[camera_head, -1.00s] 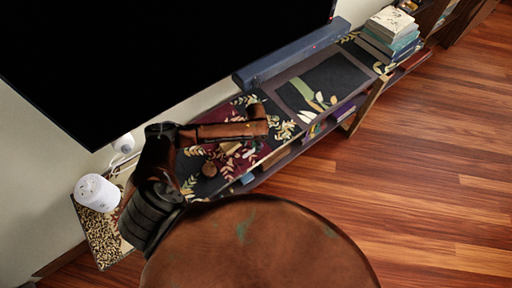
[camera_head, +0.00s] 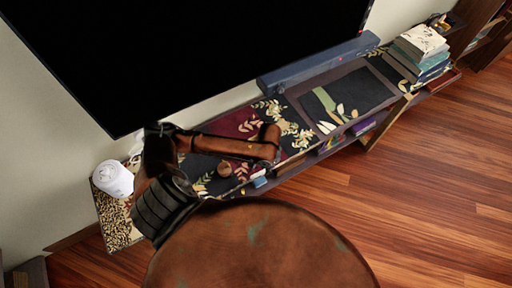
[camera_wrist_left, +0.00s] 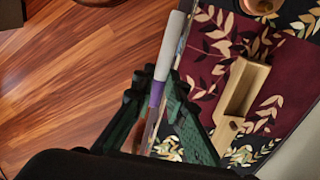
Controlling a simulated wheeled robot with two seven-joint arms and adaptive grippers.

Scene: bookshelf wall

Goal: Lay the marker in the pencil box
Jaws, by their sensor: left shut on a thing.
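The marker (camera_wrist_left: 170,45), pale grey with a purple band, is in the left wrist view. It stands slanted between the dark green fingers of my left gripper (camera_wrist_left: 157,86), which is shut on it. Its lower end is partly hidden by the fingers. The pencil box (camera_wrist_left: 258,88), light wood with a long open compartment, lies on the dark patterned top to the right of the marker. The marker is apart from the box in the picture; the height between them is unclear. In the head view my left arm hides the gripper, marker and box. My right gripper is not in view.
A round brown item (camera_head: 225,169) stands on the long low shelf. A white rounded device (camera_head: 113,179) is at its left end. A blue bar (camera_head: 318,63) runs along the back, below a large black screen (camera_head: 180,50). Books (camera_head: 420,55) are stacked at the right.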

